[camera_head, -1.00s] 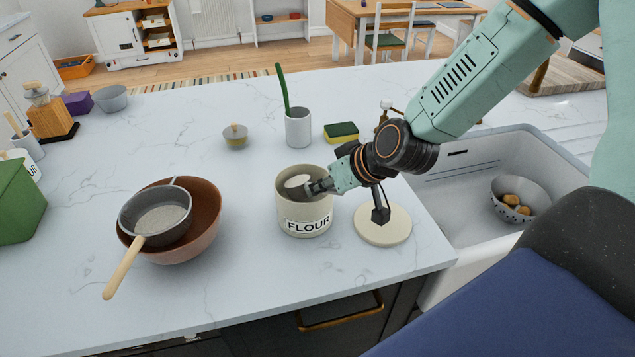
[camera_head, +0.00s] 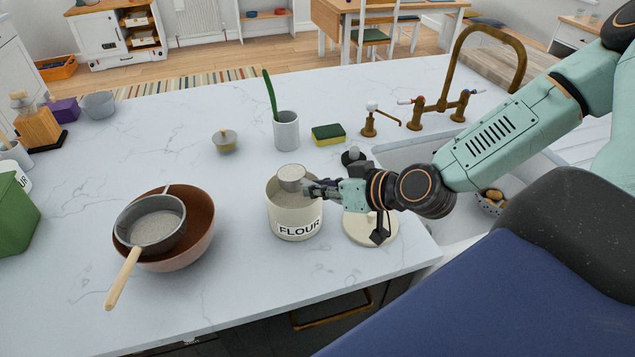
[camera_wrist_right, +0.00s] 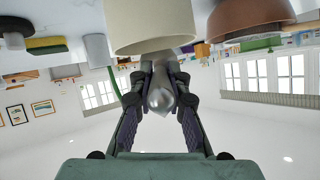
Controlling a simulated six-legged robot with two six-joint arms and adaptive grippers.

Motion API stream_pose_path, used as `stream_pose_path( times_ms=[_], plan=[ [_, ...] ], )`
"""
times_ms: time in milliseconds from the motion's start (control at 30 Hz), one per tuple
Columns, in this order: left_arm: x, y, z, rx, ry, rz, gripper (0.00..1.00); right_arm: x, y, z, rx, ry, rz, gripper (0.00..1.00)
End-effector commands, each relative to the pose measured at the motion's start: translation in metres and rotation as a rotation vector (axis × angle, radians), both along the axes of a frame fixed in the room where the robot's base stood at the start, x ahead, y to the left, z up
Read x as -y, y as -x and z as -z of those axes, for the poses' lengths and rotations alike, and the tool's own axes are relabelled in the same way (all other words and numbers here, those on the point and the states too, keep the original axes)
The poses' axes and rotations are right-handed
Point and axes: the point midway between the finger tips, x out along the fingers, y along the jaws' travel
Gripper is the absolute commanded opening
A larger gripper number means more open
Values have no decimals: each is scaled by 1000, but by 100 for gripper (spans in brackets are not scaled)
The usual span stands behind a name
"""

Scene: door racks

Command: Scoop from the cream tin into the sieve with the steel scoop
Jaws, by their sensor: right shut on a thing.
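The cream tin (camera_head: 296,229), marked FLOUR, stands upright and open on the counter; its wall also shows in the right wrist view (camera_wrist_right: 150,28). My right gripper (camera_head: 312,187) is at the tin's right rim, shut on the steel scoop (camera_head: 291,174). The scoop's round bowl is at the tin's mouth, and the scoop also shows between the fingers in the right wrist view (camera_wrist_right: 161,99). I cannot tell how full the scoop is. The grey sieve (camera_head: 150,228) with a wooden handle rests in a brown bowl (camera_head: 203,240) to the left. My left gripper is not in view.
A lid-like cream disc (camera_head: 362,231) lies right of the tin. A sponge (camera_head: 328,134), a white cup (camera_head: 286,132) and a small lidded pot (camera_head: 225,140) stand behind. The sink (camera_head: 408,151) is at right. The counter between tin and bowl is clear.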

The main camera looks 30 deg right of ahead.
Motion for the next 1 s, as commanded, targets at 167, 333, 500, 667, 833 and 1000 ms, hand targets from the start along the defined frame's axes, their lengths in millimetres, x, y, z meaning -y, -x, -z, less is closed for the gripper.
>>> stream_pose_path(
  times_ms=[167,333,500,667,833,1000],
  plan=[
    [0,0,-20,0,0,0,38,1,4,-15,2,0,0,0],
    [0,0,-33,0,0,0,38,2,7,-23,4,-1,2,0],
    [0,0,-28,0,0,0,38,3,9,-24,69,-22,3,0],
    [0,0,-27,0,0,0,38,3,10,-26,98,-27,2,0],
    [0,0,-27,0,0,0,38,3,10,-27,102,-27,0,0],
    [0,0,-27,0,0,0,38,3,10,-27,102,-27,0,0]
  ],
)
